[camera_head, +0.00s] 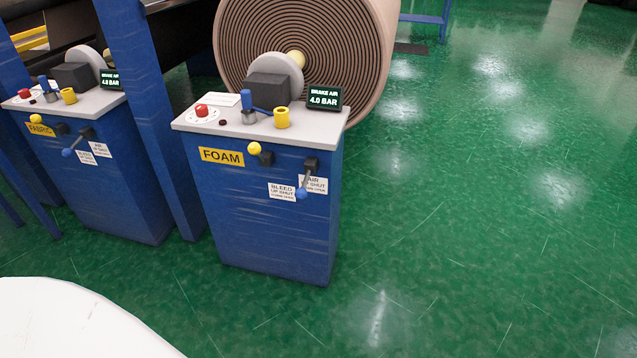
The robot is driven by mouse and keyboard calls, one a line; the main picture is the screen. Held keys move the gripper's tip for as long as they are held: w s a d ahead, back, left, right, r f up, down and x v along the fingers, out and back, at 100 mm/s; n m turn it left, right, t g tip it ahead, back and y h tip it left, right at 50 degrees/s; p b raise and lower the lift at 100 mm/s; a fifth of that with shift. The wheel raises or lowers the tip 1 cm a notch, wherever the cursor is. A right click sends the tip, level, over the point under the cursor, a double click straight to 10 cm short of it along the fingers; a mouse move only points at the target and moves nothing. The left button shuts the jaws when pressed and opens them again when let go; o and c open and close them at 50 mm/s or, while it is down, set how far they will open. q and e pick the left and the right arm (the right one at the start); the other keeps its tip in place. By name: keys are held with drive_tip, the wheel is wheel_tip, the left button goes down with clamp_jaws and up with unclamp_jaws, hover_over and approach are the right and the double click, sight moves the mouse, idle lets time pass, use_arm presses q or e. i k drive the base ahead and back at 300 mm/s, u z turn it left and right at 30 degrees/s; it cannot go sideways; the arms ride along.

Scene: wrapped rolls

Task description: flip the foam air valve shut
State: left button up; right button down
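The foam cabinet (265,225) is a blue stand with a grey top and a yellow FOAM label (222,157). A blue-knobbed lever (302,193) on its front hangs down and slightly left from a black pivot, beside the white AIR label (317,184), which seems to read up shut, down open. A yellow-knobbed lever (254,148) sits to its left, knob raised up and left of its pivot. The BLEED label (282,191) is left of the blue knob. The brake air display (324,98) reads 4.0 BAR. Neither gripper is in view.
A similar FABRIC cabinet (105,190) with its own levers stands left, beyond a blue post (150,110). The foam top bears a red button (202,110), a blue handle (247,101) and a yellow fitting (282,117). A large roll (345,50) is behind. Green floor is clear right and in front.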

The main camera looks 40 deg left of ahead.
sight(301, 194)
drive_tip(key=u, duration=0.8)
drive_tip(key=i, duration=0.85)
drive_tip(key=u, duration=1)
